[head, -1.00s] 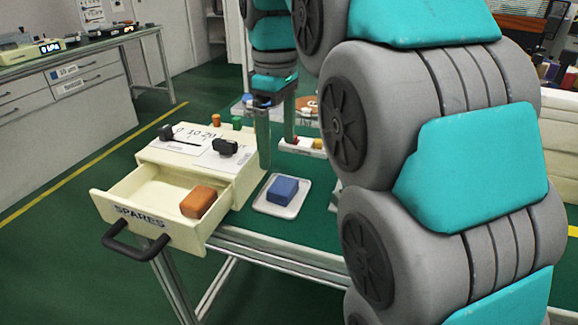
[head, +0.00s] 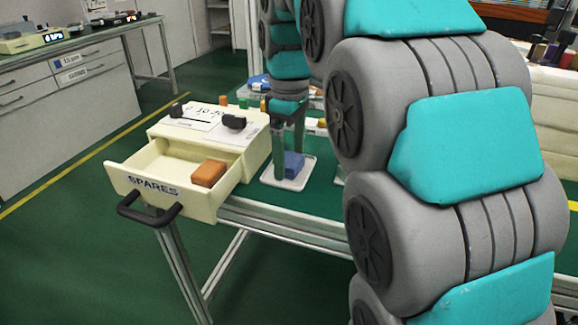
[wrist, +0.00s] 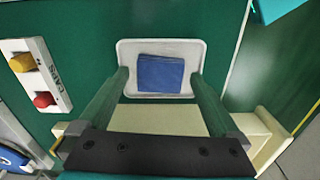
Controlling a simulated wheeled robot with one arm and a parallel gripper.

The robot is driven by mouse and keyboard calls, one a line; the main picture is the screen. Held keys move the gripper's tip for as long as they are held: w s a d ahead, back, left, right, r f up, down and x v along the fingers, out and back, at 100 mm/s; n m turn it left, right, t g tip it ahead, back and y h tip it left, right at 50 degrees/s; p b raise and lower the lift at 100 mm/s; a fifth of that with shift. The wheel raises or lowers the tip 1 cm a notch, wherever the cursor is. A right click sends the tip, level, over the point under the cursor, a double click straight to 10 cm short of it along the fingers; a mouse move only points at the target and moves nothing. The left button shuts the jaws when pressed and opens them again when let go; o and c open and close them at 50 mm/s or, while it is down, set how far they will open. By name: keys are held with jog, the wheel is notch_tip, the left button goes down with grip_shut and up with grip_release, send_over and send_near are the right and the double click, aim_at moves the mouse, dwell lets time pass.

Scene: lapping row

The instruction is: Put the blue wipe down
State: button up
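The blue wipe (head: 294,166), a folded blue block, rests on a small white tray (head: 270,180) beside the open drawer unit. In the wrist view the wipe (wrist: 161,73) lies near the middle of the tray (wrist: 128,52). My gripper (head: 288,155) points down over the tray. In the wrist view my gripper (wrist: 159,77) is open, with one finger on each side of the wipe and gaps between. Its fingers partly hide the wipe in the head view.
The SPARES drawer (head: 150,185) stands open with an orange-brown block (head: 209,173) inside. Dark-handled items (head: 234,122) sit on the cream drawer unit (head: 257,152). A CAPS holder (wrist: 47,87) with yellow and red caps lies left of the tray in the wrist view.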

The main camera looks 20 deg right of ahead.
aim_at(294, 167)
jog(key=c, duration=1.3)
jog(key=shift+r, duration=0.15)
jog(key=shift+r, duration=1.7)
jog(key=shift+s+b, duration=0.4)
jog(key=shift+s, duration=0.85)
jog(key=s, duration=0.4)
jog(key=s+r+b, duration=0.1)
jog(key=s, duration=0.8)
jog(key=shift+s+r, duration=0.2)
jog(key=shift+s, duration=0.1)
